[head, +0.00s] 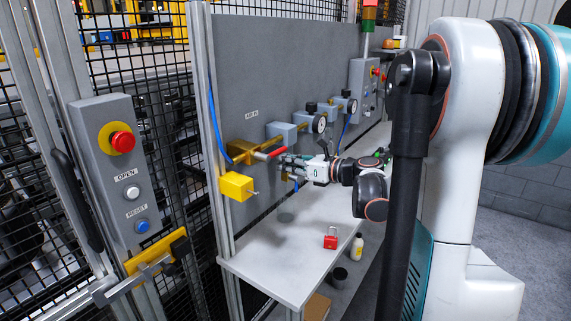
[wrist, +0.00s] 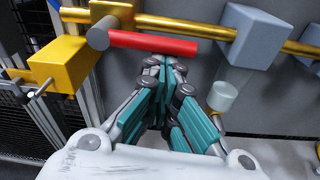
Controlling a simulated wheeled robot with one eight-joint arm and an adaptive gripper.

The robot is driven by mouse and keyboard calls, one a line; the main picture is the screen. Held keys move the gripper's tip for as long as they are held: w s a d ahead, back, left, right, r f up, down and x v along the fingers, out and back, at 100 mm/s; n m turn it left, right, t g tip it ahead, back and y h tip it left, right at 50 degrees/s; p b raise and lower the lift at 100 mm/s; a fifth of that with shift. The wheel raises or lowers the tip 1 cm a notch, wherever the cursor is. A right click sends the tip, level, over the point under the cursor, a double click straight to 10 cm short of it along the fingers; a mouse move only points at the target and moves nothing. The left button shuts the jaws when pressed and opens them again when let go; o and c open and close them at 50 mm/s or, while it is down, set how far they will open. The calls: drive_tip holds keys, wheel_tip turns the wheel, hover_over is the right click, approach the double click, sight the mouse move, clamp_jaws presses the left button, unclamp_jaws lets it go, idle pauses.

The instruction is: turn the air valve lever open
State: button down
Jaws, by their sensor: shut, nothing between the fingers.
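The air valve lever (head: 277,152) is a red handle on a brass valve on the grey panel, under the AIR label. In the wrist view the red lever (wrist: 155,43) extends rightward from a round grey hub (wrist: 98,38), roughly along the brass pipe (wrist: 212,31). My gripper (wrist: 165,62) is shut and empty, its fingertips just below the lever's middle in that view. I cannot tell whether they touch it. In the head view my gripper (head: 282,162) is beside the lever, partly hiding the space behind.
A yellow block (head: 236,186) sits left of the valve. Grey boxes and gauges (head: 320,124) line the pipe to the right. A red padlock (head: 331,238) lies on the white bench (head: 285,268) below. A post with a red button (head: 122,142) stands at left.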

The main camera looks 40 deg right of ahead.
wheel_tip(320, 180, down, 4)
drive_tip(key=b, duration=0.3)
drive_tip(key=p+v, duration=0.2)
drive_tip(key=v, duration=0.7)
drive_tip(key=shift+s+r, duration=0.1)
